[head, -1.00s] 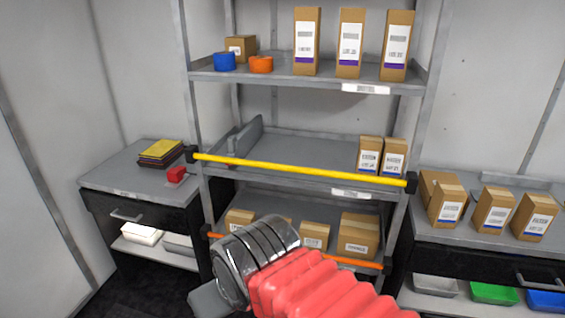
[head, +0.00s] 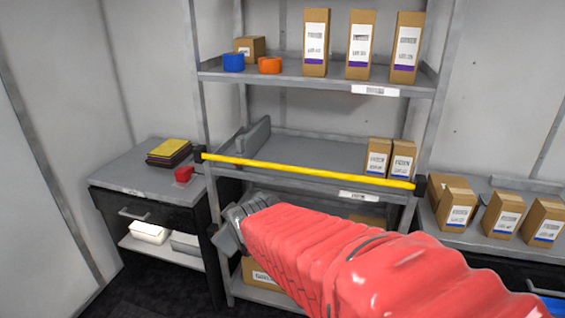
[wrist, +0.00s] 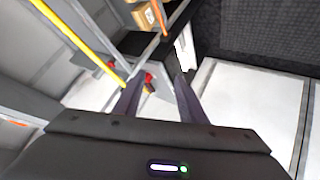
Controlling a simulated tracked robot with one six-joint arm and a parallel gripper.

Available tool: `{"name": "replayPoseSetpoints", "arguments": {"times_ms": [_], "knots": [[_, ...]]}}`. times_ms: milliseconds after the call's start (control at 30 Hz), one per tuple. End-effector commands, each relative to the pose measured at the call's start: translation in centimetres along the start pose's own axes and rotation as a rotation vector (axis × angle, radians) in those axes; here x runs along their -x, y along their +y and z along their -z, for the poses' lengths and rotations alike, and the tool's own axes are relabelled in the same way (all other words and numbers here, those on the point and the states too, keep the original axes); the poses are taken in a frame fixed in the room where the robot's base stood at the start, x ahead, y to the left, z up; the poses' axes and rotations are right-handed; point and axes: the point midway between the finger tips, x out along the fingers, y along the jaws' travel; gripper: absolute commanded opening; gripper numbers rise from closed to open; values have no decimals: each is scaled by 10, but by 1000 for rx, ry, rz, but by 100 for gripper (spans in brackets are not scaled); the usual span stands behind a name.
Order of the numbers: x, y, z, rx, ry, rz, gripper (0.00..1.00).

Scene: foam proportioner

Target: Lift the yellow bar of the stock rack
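The yellow bar (head: 308,171) runs across the front of the stock rack's (head: 208,110) middle shelf, sloping slightly down to the right, with a dark bracket at each end. In the wrist view the yellow bar (wrist: 72,38) crosses the upper left diagonally, left of my fingers and apart from them. My gripper (wrist: 158,85) has its two fingers spread with nothing held between them. In the head view my gripper is below the bar's left part, near the rack's left post; its fingers cannot be made out there. My red-sleeved arm hides much of the lower shelf.
Two boxes (head: 378,157) stand at the right of the middle shelf, and a grey divider (head: 254,138) at its left. A left cabinet (head: 124,178) carries a red object (head: 184,174) close to the rack. More boxes (head: 457,207) stand on the right counter.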

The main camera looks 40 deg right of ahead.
Motion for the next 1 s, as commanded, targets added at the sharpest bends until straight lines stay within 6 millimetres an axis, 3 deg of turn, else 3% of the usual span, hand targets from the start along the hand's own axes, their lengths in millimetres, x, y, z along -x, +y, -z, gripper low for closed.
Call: {"name": "replayPoseSetpoints", "arguments": {"times_ms": [200,533,767,1000], "knots": [[-50,51,4,149,75,-129,37],[-107,122,-4,399,166,-343,37],[-135,167,-26,574,193,-511,37],[-153,206,-61,749,187,-698,37]]}}
